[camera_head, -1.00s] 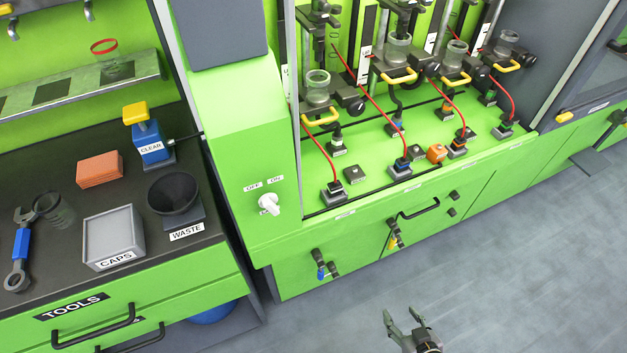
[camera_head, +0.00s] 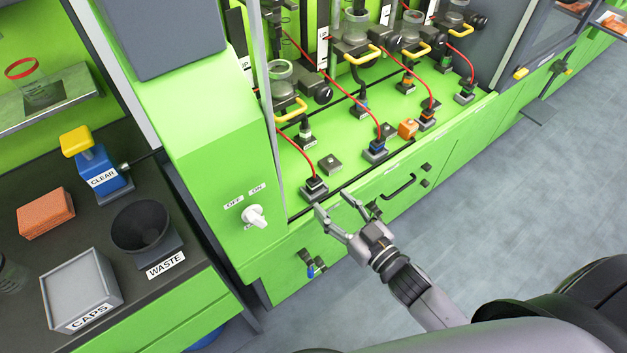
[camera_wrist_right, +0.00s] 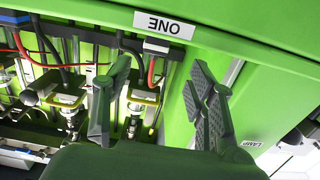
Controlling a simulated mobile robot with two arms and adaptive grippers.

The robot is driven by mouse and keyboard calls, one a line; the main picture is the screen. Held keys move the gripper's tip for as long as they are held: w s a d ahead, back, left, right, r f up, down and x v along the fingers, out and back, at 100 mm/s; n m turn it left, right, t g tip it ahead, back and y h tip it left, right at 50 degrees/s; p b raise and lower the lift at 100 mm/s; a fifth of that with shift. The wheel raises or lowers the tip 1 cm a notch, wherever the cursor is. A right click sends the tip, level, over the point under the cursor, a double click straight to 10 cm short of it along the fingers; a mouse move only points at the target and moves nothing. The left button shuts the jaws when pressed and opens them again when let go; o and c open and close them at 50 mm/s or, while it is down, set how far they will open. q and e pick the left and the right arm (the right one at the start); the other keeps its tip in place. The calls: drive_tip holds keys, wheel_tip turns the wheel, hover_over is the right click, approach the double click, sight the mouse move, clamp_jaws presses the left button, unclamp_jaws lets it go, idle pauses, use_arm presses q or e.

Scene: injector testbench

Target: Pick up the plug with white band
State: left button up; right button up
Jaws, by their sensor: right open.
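The plug that seems to carry a white band (camera_head: 314,183) stands upright in a dark square base at the front left of the green bench in the head view. A red cable runs up from it; the band is too small to tell for sure. My right gripper (camera_head: 336,205) is open and empty, just in front of the bench edge, right of and below this plug, and apart from it. My left gripper is not in view.
Blue (camera_head: 375,148), orange (camera_head: 427,117) and green (camera_head: 466,93) banded plugs stand along the bench to the right. An orange block (camera_head: 407,128) lies between them. A white switch (camera_head: 255,216) is at left. A waste funnel (camera_head: 142,226) and caps box (camera_head: 80,285) stand further left.

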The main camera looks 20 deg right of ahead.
sight(318, 184)
drive_tip(key=x, duration=0.3)
drive_tip(key=shift+w, duration=0.25)
drive_tip(key=x, duration=0.1)
drive_tip(key=p+x, duration=0.1)
drive_tip(key=x, duration=0.2)
drive_tip(key=shift+w+d+r, duration=0.1)
drive_tip(key=shift+w+d, duration=0.05)
drive_tip(key=shift+w, duration=0.7)
drive_tip(key=shift+s, duration=0.1)
clamp_jaws()
